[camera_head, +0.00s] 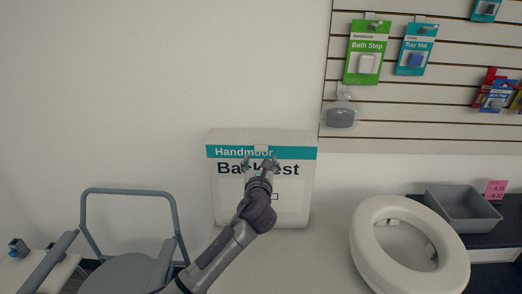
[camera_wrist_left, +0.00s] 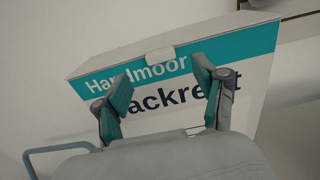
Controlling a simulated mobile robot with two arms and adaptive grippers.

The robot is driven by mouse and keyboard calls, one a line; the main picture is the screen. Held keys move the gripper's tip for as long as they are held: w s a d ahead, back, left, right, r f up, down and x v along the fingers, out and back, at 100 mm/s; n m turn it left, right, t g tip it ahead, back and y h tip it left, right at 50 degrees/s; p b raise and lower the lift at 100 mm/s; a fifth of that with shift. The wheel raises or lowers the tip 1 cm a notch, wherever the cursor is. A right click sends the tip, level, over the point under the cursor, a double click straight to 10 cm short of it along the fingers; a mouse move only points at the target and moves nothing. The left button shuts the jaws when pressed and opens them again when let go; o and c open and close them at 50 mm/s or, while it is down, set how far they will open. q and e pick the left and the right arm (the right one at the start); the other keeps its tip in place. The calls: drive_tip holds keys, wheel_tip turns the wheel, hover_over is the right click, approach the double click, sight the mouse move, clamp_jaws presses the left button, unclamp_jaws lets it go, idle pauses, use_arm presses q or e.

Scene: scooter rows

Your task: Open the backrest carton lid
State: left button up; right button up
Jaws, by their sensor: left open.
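The backrest carton (camera_head: 290,190) is a white box with a teal band reading "Handmoor" and dark "Backrest" lettering. It stands upright against the wall, and its lid (camera_head: 262,137) lies closed on top. A small pale tab (camera_head: 261,149) hangs from the lid over the teal band. My left gripper (camera_head: 260,163) is in front of the carton's upper face, just below the tab, with its fingers apart and nothing between them. In the left wrist view the open fingers (camera_wrist_left: 160,85) frame the lettering, with the tab (camera_wrist_left: 160,55) above and between them. My right gripper is not in view.
A white raised toilet seat (camera_head: 365,245) lies right of the carton, with a grey bin (camera_head: 465,208) and pink price card (camera_head: 496,189) beyond. A grey-framed commode chair (camera_head: 130,192) stands at left. Packets, including Bath Step (camera_head: 366,50), hang on the slatted wall.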

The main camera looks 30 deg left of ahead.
sight(261, 149)
use_arm(q)
drive_tip(key=x, duration=0.6)
drive_tip(key=shift+c, duration=0.3)
clamp_jaws()
